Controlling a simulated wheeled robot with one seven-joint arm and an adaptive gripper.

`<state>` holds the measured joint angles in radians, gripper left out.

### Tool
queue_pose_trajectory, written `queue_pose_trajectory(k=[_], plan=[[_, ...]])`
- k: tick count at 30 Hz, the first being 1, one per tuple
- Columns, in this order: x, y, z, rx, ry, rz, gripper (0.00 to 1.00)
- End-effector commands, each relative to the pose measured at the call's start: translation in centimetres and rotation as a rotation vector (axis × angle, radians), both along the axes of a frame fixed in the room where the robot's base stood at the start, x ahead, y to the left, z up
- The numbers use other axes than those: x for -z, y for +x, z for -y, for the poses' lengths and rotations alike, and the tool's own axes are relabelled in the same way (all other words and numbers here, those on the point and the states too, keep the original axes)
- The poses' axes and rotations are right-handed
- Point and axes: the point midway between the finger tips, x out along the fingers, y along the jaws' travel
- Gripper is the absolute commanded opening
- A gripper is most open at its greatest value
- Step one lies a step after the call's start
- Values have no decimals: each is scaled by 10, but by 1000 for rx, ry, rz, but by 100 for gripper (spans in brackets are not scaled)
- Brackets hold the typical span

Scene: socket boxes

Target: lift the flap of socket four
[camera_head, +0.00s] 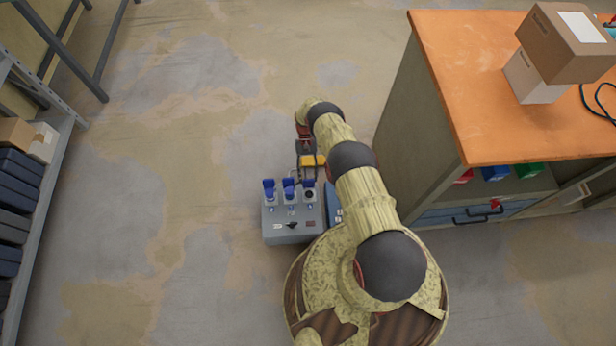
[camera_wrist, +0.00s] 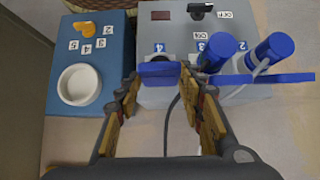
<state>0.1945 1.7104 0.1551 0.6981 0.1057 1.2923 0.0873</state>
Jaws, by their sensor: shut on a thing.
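A grey socket box (camera_head: 290,229) stands on the floor with a row of blue-capped sockets. In the wrist view, the socket marked 4 shows a dark round opening behind its blue flap (camera_wrist: 158,75). The flap stands away from the opening, between my fingertips. My gripper (camera_wrist: 160,79) is shut on this flap. Blue caps or plugs at the sockets marked 3 (camera_wrist: 218,50) and 2 (camera_wrist: 270,50) stand to the right in the wrist view.
A blue box (camera_wrist: 62,103) with a white ring, an orange knob and number labels stands beside the grey box. A black switch (camera_wrist: 199,10) is on the grey box. An orange-topped workbench (camera_head: 470,90) stands to the right. Floor at left is open.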

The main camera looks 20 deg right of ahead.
Motion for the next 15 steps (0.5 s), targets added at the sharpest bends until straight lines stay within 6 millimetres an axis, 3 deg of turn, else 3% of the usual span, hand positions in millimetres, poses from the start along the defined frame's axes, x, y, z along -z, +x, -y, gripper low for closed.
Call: queue_pose_trajectory(k=[15], plan=[[3,5,3,-2,22,-64,0]])
